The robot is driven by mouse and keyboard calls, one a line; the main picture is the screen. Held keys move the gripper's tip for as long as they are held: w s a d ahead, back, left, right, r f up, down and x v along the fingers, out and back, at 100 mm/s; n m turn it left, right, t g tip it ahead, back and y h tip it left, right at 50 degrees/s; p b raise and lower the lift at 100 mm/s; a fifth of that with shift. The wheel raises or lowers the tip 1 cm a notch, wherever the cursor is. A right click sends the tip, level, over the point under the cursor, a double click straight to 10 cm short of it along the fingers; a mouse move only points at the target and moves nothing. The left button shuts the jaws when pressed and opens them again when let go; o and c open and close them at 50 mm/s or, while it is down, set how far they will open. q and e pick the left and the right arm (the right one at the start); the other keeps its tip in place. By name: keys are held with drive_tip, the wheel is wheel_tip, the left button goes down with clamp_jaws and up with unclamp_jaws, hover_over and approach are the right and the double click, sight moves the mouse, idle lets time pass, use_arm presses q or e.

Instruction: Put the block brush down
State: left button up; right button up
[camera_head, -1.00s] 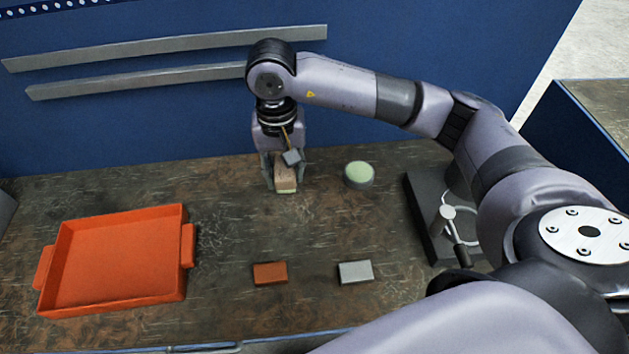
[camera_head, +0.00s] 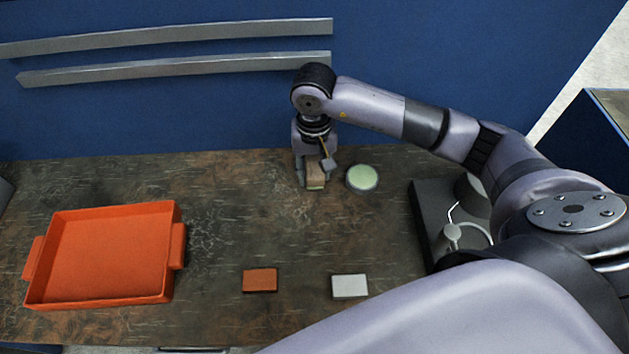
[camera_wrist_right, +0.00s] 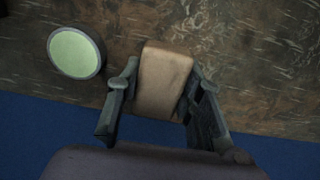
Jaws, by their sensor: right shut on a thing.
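The block brush (camera_head: 315,174) is a small tan block with a pale strip along its lower edge. My right gripper (camera_head: 314,172) is shut on it, with one finger on each side, at the back of the table just left of a round green-topped dish (camera_head: 362,178). In the right wrist view the block brush (camera_wrist_right: 163,80) sits between the two fingers of my right gripper (camera_wrist_right: 161,72), apart from the dish (camera_wrist_right: 75,53). I cannot tell whether the brush touches the table. My left gripper is not in view.
An orange tray (camera_head: 104,299) stands at the left. An orange block (camera_head: 260,280) and a light grey block (camera_head: 350,286) lie near the front. A dark stand (camera_head: 428,215) is at the right, partly behind my arm. The table's middle is clear; a blue wall rises behind.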

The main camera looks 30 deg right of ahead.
sight(314, 194)
wheel_tip(314, 194, down, 2)
drive_tip(key=shift+a+f, duration=0.1)
drive_tip(key=shift+f, duration=0.15)
wheel_tip(314, 194, down, 4)
drive_tip(key=shift+p, duration=0.65)
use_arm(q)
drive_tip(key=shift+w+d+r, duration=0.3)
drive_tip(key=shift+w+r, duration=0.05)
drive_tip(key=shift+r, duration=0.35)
use_arm(e)
drive_tip(key=shift+f+b, duration=0.2)
drive_tip(key=shift+b, duration=0.1)
drive_tip(key=o, duration=1)
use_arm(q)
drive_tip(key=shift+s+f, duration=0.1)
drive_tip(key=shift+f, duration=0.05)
use_arm(e)
drive_tip(key=shift+r, duration=0.15)
